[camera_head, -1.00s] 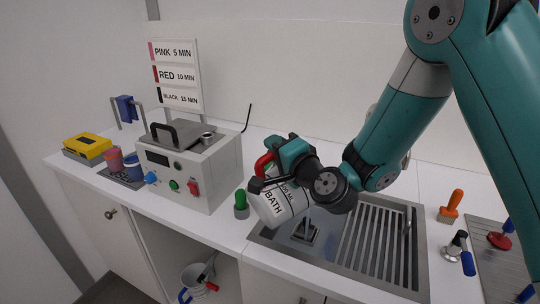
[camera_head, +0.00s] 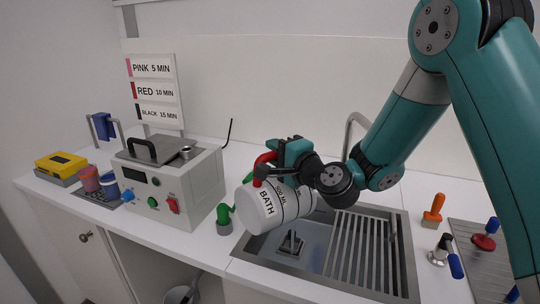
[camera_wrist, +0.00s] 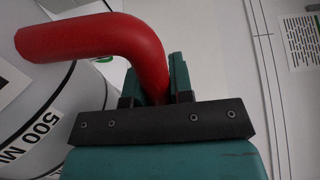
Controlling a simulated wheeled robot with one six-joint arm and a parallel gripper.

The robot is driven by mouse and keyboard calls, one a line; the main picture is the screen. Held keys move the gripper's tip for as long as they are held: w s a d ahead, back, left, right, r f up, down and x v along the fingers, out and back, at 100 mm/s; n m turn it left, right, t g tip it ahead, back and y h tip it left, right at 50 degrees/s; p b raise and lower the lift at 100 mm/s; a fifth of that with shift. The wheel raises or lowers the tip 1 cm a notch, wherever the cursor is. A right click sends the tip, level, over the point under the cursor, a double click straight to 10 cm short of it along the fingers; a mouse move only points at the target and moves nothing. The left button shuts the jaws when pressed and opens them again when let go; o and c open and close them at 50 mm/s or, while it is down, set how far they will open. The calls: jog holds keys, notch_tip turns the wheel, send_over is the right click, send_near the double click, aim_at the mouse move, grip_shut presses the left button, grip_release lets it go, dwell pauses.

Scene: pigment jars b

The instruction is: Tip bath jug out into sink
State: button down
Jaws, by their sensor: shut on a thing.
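The bath jug (camera_head: 277,207) is white with a red handle and reads "BATH" and "500 ML". It is held in the air above the left part of the sink, tilted well onto its side with one end toward the lower left. My gripper (camera_head: 265,170) is shut on the red handle, which also shows between the jaws in the wrist view (camera_wrist: 105,38). The steel sink (camera_head: 330,283) lies below, with a dark drain piece (camera_head: 291,243) in its basin and a ribbed rack on the right. No liquid is visible, and the jug's inside is hidden.
A white machine (camera_head: 190,185) stands left of the sink, with a green-topped item (camera_head: 224,219) between. A faucet (camera_head: 352,130) rises behind the sink. An orange-handled tool (camera_head: 433,210) and a grey tray (camera_head: 490,262) lie to the right.

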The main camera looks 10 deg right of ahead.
jog(key=shift+w+d+r+m, duration=0.15)
jog(key=shift+w+d+m, duration=0.15)
jog(key=shift+d, duration=0.25)
jog(key=shift+w+d+r+m, duration=0.2)
jog(key=shift+d+m, duration=0.2)
jog(key=shift+d, duration=0.15)
dwell(0.3)
